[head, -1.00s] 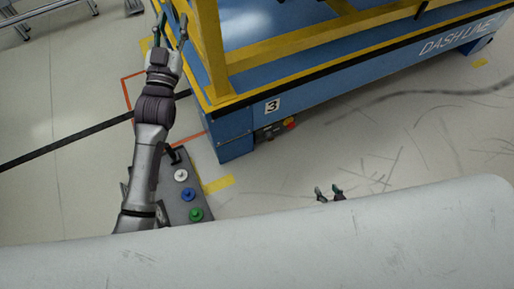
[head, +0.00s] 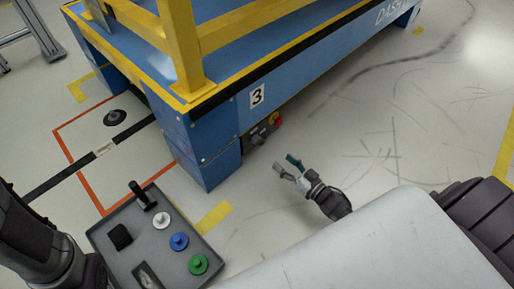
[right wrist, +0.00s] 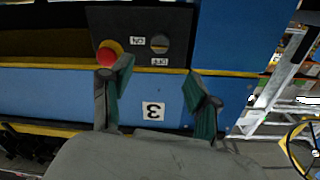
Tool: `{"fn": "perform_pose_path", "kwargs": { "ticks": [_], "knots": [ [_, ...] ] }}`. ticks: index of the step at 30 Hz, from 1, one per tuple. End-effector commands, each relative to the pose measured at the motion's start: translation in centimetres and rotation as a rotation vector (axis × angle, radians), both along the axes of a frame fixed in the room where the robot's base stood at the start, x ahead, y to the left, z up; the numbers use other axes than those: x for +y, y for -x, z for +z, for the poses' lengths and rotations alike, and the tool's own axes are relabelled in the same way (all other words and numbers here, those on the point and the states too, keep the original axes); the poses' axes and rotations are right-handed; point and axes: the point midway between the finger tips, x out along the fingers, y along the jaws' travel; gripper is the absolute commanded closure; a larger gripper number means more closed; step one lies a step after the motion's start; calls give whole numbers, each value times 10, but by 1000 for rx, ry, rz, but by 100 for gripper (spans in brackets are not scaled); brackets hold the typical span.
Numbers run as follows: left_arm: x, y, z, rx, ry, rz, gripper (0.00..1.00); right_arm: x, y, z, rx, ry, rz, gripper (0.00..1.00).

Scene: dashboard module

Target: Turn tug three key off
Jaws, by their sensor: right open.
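The blue tug marked 3 (head: 220,120) has a small dark control panel (head: 262,133) low on its side, with a red button (head: 276,118). My right gripper (head: 286,163) is open and empty, a short way in front of that panel. In the right wrist view, the panel (right wrist: 120,22) appears upside down with ON and OFF labels. Its round key switch (right wrist: 159,44) lies ahead, between the directions of my open fingers (right wrist: 160,70), with no contact visible. I cannot tell its setting for sure. The red button (right wrist: 109,52) is beside the left finger. My left gripper is out of view.
A grey control box (head: 155,245) with a joystick and white, blue and green buttons is at lower left, beside my left arm. A yellow rail (head: 185,50) stands on the tug. Open floor (head: 380,130) lies to the right of the tug.

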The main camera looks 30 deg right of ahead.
Motion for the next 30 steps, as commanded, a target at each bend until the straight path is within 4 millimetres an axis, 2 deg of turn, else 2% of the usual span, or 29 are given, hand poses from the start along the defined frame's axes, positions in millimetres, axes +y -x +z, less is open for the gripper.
{"fn": "perform_pose_path", "kwargs": {
  "ticks": [9,15,21,30],
  "knots": [
    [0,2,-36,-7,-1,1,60,20,-66,-5,-5,1,1,39],
    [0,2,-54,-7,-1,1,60,30,-99,-4,-3,0,0,39],
    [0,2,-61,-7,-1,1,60,34,-114,-2,0,0,0,39],
    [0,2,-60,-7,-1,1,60,35,-117,0,1,0,-1,39]
  ]
}}
